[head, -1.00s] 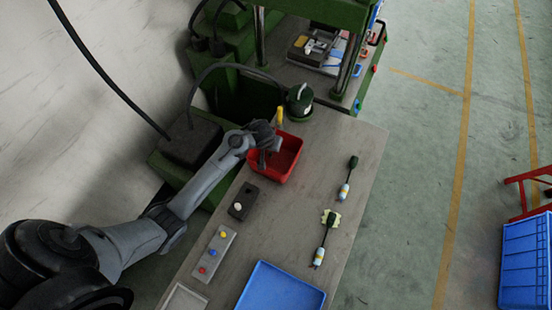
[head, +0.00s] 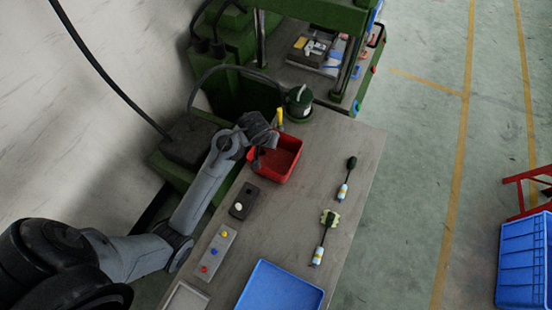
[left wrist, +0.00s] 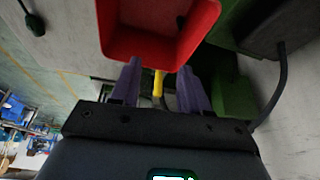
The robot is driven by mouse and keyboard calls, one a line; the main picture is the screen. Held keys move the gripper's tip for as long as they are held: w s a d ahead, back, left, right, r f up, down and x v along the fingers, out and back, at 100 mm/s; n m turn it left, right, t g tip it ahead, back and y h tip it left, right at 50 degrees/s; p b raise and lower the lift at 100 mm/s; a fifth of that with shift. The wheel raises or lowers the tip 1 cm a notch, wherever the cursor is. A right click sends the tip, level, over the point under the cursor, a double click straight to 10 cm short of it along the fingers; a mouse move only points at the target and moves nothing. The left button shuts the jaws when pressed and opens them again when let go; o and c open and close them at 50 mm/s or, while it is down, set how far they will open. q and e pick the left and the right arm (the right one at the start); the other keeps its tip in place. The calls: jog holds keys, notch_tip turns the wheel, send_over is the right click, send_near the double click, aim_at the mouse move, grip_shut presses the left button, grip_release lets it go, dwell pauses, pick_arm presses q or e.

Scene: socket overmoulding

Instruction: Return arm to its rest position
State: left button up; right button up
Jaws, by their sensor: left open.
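My left arm reaches in from the left in the head view. Its gripper (head: 258,160) hangs at the left edge of the red bin (head: 284,160). In the left wrist view the two fingers of the gripper (left wrist: 160,85) stand apart, with nothing seen held between them. The red bin (left wrist: 112,48) fills the top of that view, beyond the fingertips. A yellow handle (left wrist: 158,82) shows between the fingers in the picture; its distance from them is hard to tell. My right gripper is not in view.
A green press (head: 318,12) and a green round device (head: 298,101) stand at the back. The workbench (head: 352,140) carries a button panel (head: 217,252), a black switch box (head: 244,201), a blue tray (head: 262,268) and two tool-like pieces (head: 345,190) (head: 322,240). The bench's middle is clear.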

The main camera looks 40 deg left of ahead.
pick_arm(q)
jog(key=shift+s+r, duration=0.2)
jog(key=shift+r, duration=0.25)
jog(key=s+d+f, duration=0.1)
jog(key=s+f, duration=0.2)
jog(key=s, duration=0.1)
jog(key=s+d+f+g, duration=0.1)
jog(key=s+f, duration=0.2)
jog(key=s, duration=0.2)
jog(key=s+d+f+m+g, duration=0.1)
jog(key=s+f, duration=0.2)
jog(key=s, duration=0.2)
jog(key=shift+s+d, duration=0.1)
jog(key=shift+d, duration=0.15)
jog(key=s+d+r+m+h, duration=0.1)
jog(key=s+d+r, duration=0.15)
jog(key=s, duration=0.25)
jog(key=s+d+r+m, duration=0.1)
jog(key=s+d, duration=0.2)
jog(key=s, duration=0.1)
notch_tip(320, 180, up, 22)
jog(key=d+m+t+p, duration=0.1)
jog(key=d+m+p, duration=0.1)
jog(key=p, duration=1.4)
jog(key=shift+w+r+m+h, duration=0.15)
jog(key=shift+r+m+h, duration=0.05)
jog(key=shift+m+h, duration=0.2)
